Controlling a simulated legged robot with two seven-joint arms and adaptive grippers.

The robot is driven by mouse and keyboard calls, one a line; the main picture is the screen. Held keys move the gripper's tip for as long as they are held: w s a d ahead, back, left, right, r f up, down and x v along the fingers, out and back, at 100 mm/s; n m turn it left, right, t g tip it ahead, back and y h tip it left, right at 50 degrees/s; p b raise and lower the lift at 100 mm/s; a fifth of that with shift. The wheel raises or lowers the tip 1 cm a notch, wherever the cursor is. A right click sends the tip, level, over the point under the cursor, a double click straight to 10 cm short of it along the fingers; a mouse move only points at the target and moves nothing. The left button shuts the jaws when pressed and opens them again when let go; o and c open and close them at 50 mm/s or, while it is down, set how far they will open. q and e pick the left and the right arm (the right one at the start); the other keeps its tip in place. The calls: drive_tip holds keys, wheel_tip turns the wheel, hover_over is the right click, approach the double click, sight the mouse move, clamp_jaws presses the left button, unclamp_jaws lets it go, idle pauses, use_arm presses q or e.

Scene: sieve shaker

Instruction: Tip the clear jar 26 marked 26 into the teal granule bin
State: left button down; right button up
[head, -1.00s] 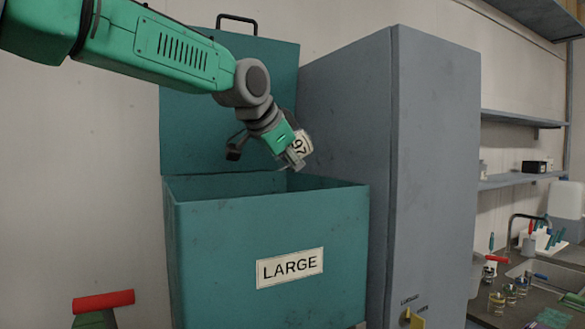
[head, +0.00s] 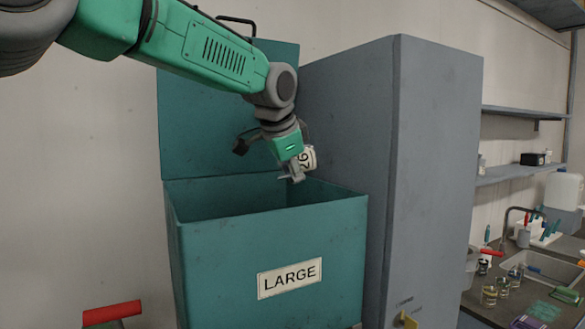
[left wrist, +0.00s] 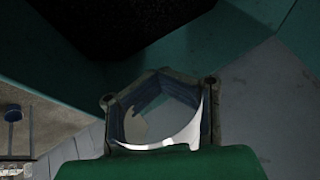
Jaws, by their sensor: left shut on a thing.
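The teal granule bin (head: 215,262) stands with its lid (head: 190,150) raised at the back and a label reading LARGE on its front. My left gripper (head: 295,178) is over the right part of the bin's opening, shut on the clear jar (head: 307,160), whose white label shows 26. The jar is tilted, and its contents cannot be made out. In the left wrist view the jar (left wrist: 158,112) shows between the fingers, with the dark bin opening (left wrist: 110,30) beyond it. My right gripper is not in view.
A tall grey cabinet (head: 430,170) stands close against the bin's right side. A bench with a sink (head: 525,268) and several small jars (head: 502,285) lies at the far right. A red-handled thing (head: 112,313) is at the lower left.

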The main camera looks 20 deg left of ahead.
use_arm(q)
drive_tip(key=shift+w+d+f, duration=0.1)
drive_tip(key=shift+f, duration=0.05)
drive_tip(key=shift+s+a+m+g+y, duration=0.2)
drive_tip(key=shift+m+g+y, duration=0.1)
drive_tip(key=shift+g+y, duration=0.8)
drive_tip(key=shift+s+a+m+g+y, duration=0.15)
drive_tip(key=shift+s+m+g+y, duration=0.15)
drive_tip(key=shift+g+y, duration=0.8)
drive_tip(key=shift+s+a+m+g+y, duration=0.15)
drive_tip(key=shift+m+g+y, duration=0.15)
drive_tip(key=shift+g+y, duration=0.75)
drive_tip(key=shift+h, duration=0.25)
